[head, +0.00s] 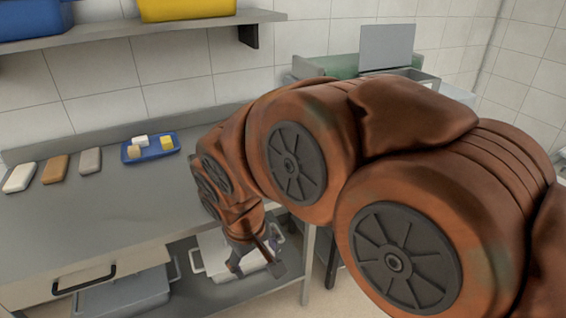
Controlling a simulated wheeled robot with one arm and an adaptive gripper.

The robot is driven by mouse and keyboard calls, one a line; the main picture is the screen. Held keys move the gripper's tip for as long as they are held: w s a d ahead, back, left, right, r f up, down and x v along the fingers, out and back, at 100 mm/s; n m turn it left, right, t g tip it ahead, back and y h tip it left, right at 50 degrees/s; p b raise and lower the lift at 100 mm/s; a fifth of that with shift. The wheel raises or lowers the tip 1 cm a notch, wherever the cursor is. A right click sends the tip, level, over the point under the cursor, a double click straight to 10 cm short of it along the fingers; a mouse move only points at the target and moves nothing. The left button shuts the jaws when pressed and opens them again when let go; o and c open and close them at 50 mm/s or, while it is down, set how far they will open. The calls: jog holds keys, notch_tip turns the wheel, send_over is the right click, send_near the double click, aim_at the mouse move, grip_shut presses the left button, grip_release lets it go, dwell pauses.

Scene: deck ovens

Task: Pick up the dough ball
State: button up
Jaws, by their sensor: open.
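A blue tray (127,161) lies on the grey steel table near the wall. On it are a small tan piece (133,152), a white piece (140,140) and a yellow block (167,142). The tan piece may be the dough ball; it is too small to be sure. My gripper (257,267) hangs low, pointing down beyond the table's right front edge, well to the right of and below the tray. Its jaws are open and I see nothing between them. My arm hides the table's right end.
White, brown and grey-beige blocks (54,169) lie on the table (150,205) at left. A white bin (214,252) is on the lower shelf behind my gripper. A wall shelf (130,36) holds blue and yellow crates. The table's front middle is clear.

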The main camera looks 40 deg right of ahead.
jog(key=shift+o, duration=1.2)
jog(key=w+d+r+m+t+h, duration=0.1)
jog(key=w+d+t+h, duration=0.1)
jog(key=w+d, duration=1)
jog(key=shift+w+d+t+b, duration=0.35)
jog(key=shift+d+t, duration=0.3)
jog(key=shift+t, duration=0.15)
jog(key=w+d+r+t+h, duration=0.1)
jog(key=w+d+t, duration=0.2)
jog(key=w+d, duration=0.6)
jog(key=d+f+t+y, duration=0.1)
jog(key=d, duration=0.3)
jog(key=d+f+t+y+b, duration=0.1)
jog(key=d+f+t, duration=0.1)
jog(key=d, duration=0.1)
jog(key=d+f+t, duration=0.1)
jog(key=d, duration=0.3)
jog(key=shift+s+d+f+n+t+y+b, duration=0.1)
jog(key=shift+d+f+n+t+y+b, duration=0.05)
jog(key=shift+d+n+t+y+b, duration=0.2)
jog(key=shift+s+d+f+y, duration=0.2)
jog(key=shift+s+f+y, duration=0.05)
jog(key=shift+s+f, duration=0.1)
jog(key=shift+x, duration=3.9)
jog(key=shift+f, duration=0.1)
jog(key=shift+s, duration=0.1)
jog(key=c, duration=1.4)
jog(key=shift+o, duration=0.2)
